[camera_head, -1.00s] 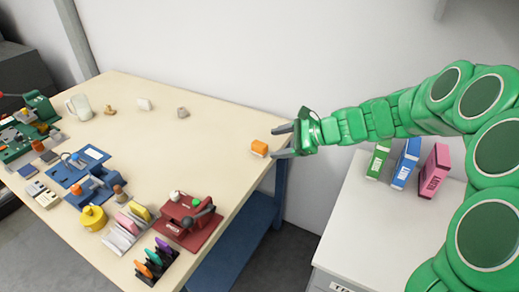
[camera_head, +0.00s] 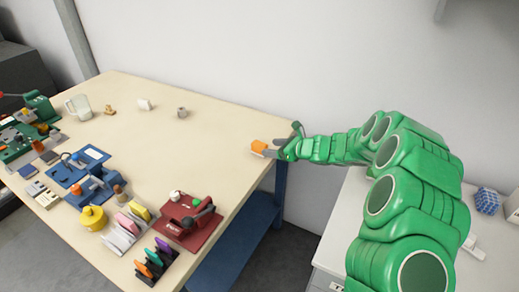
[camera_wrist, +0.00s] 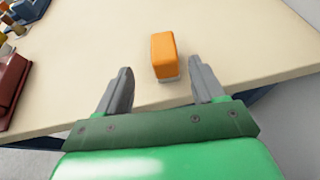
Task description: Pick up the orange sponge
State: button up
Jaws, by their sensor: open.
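The orange sponge (camera_head: 259,146) stands near the right edge of the cream workbench (camera_head: 200,140). It is a small orange block with a pale layer at its base. In the wrist view the sponge (camera_wrist: 165,55) sits just beyond the fingertips, closer to the right finger. My gripper (camera_wrist: 160,85) is open and empty, with its two grey fingers apart. In the head view my gripper (camera_head: 274,149) is right beside the sponge, reaching in from the right over the bench edge, and partly hides its right side.
A red device (camera_head: 188,222), a yellow container (camera_head: 93,217) and a rack of coloured tools (camera_head: 154,261) stand at the front of the bench. A glass mug (camera_head: 78,107) stands at the back left. The bench around the sponge is clear. A white cabinet (camera_head: 338,220) stands at right.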

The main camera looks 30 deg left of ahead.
aim_at(260, 144)
jog(key=shift+w+x, duration=0.15)
jog(key=shift+x, duration=1.75)
jog(key=shift+w+x, duration=0.15)
jog(key=shift+x, duration=1.75)
jog(key=c, duration=1)
jog(key=shift+c, duration=0.2)
jog(key=shift+r, duration=0.3)
notch_tip(260, 144, up, 3)
jog(key=shift+s+d, duration=0.15)
jog(key=shift+d, duration=0.05)
jog(key=s+d+r, duration=0.8)
jog(key=s+r, duration=0.1)
jog(key=s, duration=0.1)
jog(key=shift+s+d+r, duration=0.15)
jog(key=shift+s+d, duration=0.05)
jog(key=shift+s, duration=0.15)
